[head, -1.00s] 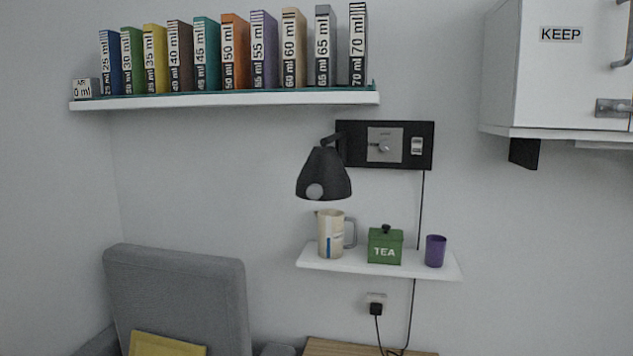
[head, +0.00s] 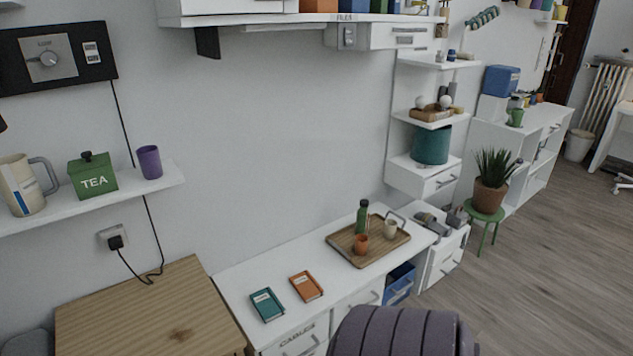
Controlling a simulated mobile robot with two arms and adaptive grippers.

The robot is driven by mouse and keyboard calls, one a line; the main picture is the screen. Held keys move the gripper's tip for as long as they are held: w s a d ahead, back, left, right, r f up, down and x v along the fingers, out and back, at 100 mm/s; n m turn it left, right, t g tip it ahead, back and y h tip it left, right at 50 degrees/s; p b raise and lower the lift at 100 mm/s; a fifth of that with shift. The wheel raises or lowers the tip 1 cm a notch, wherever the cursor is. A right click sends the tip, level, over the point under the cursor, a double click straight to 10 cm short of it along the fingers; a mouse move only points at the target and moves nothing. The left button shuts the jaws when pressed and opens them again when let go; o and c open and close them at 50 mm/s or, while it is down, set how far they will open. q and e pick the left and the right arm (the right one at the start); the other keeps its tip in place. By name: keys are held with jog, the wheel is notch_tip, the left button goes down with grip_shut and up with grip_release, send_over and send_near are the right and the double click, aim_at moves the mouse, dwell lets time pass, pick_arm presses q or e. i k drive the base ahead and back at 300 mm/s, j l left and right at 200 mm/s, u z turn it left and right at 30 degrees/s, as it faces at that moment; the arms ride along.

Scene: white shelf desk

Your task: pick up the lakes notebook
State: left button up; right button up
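Two small notebooks lie flat on the left part of the white desk (head: 237,275). One is a teal notebook (head: 267,305) and the other, just to its right, is an orange notebook (head: 306,287). Each has a pale label on its cover, too small to read, so I cannot tell which is the lakes notebook. Neither of my grippers is in the head view.
A wooden tray (head: 341,252) with a green bottle (head: 362,217) and cups stands right of the notebooks. A ribbed grey-purple rounded shape (head: 405,333), perhaps a chair back, rises before the desk. A wooden table (head: 140,315) is at left.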

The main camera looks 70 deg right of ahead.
aim_at(267, 305)
jog(key=z, duration=1.75)
jog(key=i+l+u, duration=0.35)
jog(key=i+l, duration=0.15)
jog(key=l, duration=0.2)
jog(key=i+l+u, duration=0.15)
jog(key=l, duration=0.25)
jog(key=i+l+u, duration=0.15)
jog(key=i+l, duration=0.15)
jog(key=l, duration=0.1)
